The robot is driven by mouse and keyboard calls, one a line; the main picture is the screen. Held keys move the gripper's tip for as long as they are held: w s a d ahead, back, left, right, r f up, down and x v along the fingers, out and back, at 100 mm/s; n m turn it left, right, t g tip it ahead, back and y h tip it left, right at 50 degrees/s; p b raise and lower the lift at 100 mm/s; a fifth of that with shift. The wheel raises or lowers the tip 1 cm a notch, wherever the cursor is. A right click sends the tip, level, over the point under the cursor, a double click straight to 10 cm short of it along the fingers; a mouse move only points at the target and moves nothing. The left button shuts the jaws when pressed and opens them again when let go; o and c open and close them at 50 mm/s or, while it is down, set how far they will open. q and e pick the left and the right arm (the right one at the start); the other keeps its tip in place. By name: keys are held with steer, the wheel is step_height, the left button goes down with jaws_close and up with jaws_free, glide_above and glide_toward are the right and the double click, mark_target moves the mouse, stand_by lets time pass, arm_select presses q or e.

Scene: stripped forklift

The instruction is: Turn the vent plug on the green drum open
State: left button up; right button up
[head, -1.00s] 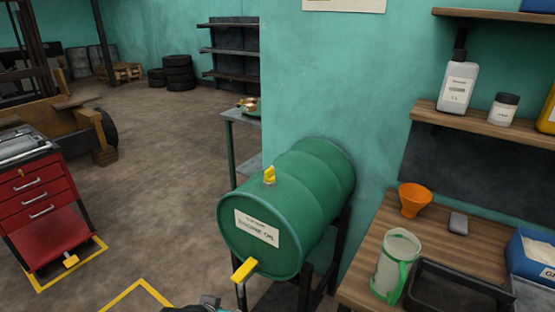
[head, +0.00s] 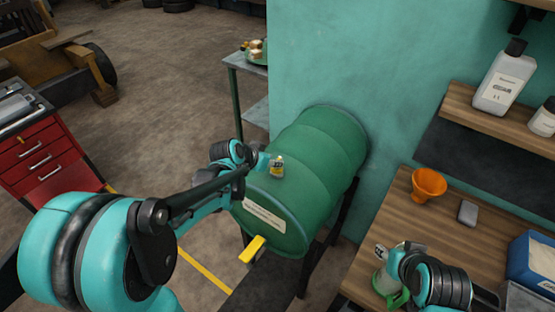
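The green drum (head: 318,150) lies on its side on a dark stand against the teal wall. Its yellow vent plug (head: 277,171) is on top near the front end, partly covered by grey fingertips. My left gripper (head: 272,164) is at the plug, reaching in from the left; I cannot tell whether its fingers are closed on it. The yellow tap handle (head: 252,249) is low on the drum's front end. My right gripper (head: 382,252) is over the clear jug with the green handle (head: 396,298) on the bench; its finger opening is too small to judge.
The wooden bench (head: 405,232) at right holds an orange funnel (head: 428,184), a small grey block (head: 467,213) and a blue box (head: 532,262). A shelf (head: 500,120) with bottles hangs above. A red tool cabinet (head: 40,165) stands at left.

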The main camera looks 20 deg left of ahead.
arm_select(q)
steer(key=x, duration=0.2)
steer(key=shift+w+d+f, duration=0.1)
steer(key=shift+w+f, duration=0.2)
steer(key=shift+w+d+f, duration=0.1)
steer(key=shift+w+f, duration=0.1)
steer(key=shift+f, duration=0.05)
jaws_close()
